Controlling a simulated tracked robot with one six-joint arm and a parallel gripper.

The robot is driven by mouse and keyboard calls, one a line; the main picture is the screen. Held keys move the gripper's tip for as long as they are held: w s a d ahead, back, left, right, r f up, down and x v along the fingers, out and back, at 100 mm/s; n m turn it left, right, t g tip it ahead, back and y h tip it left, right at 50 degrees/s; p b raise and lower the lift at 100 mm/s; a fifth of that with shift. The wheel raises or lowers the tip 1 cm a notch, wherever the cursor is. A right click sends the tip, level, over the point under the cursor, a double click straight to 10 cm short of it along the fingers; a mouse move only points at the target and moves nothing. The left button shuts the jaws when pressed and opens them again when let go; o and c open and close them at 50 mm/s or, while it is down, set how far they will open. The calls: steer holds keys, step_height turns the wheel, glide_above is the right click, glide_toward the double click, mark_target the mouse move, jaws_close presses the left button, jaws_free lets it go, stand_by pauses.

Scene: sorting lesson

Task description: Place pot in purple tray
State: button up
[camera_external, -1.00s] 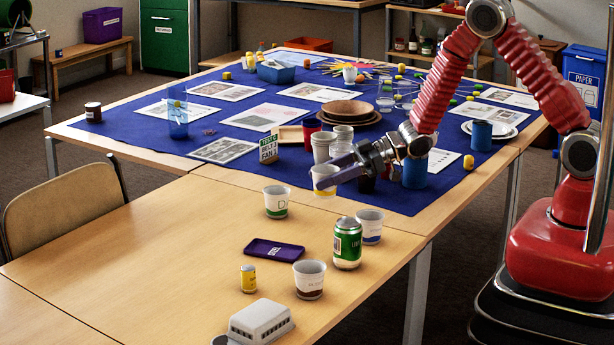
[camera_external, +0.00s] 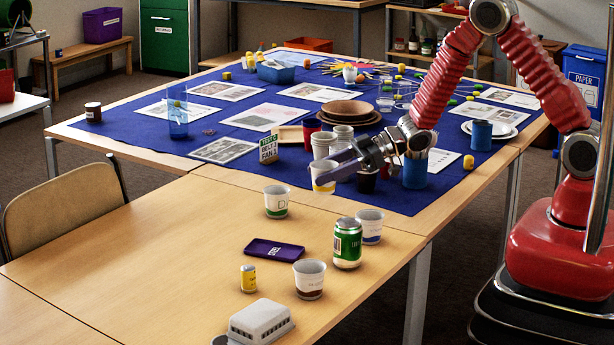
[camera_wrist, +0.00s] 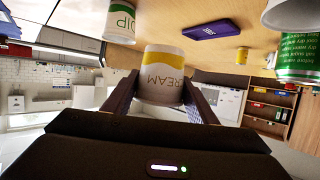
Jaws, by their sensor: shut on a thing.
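A white pot (camera_external: 322,178) with a yellow band is held between the fingers of my gripper (camera_external: 335,171), above the table. In the wrist view the pot (camera_wrist: 162,62) reads "CREAM" and appears upside down, with a finger on each side. The small, flat purple tray (camera_external: 273,249) lies on the bare wooden table, nearer the camera than my gripper and to its left. It also shows near the top of the wrist view (camera_wrist: 212,28). Its surface looks empty apart from a pale label.
Around the tray stand a green-banded pot (camera_external: 276,203), a blue-banded pot (camera_external: 369,227), a green can (camera_external: 347,245), a brown-banded pot (camera_external: 309,281) and a yellow can (camera_external: 248,279). Stacked cups (camera_external: 323,146) stand close behind my gripper. The wooden table left of the tray is clear.

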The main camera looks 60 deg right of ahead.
steer(key=a+n+g+y, duration=0.2)
steer(key=a+n, duration=0.1)
steer(key=a, duration=1.1)
glide_above(274, 251)
steer(key=shift+a+r+g, duration=0.1)
steer(key=shift+r+g, duration=0.2)
steer(key=shift+r, duration=0.1)
steer(key=shift+f, duration=0.1)
steer(key=shift+f, duration=3.05)
steer(key=shift+f, duration=1.85)
steer(key=shift+s+f, duration=0.1)
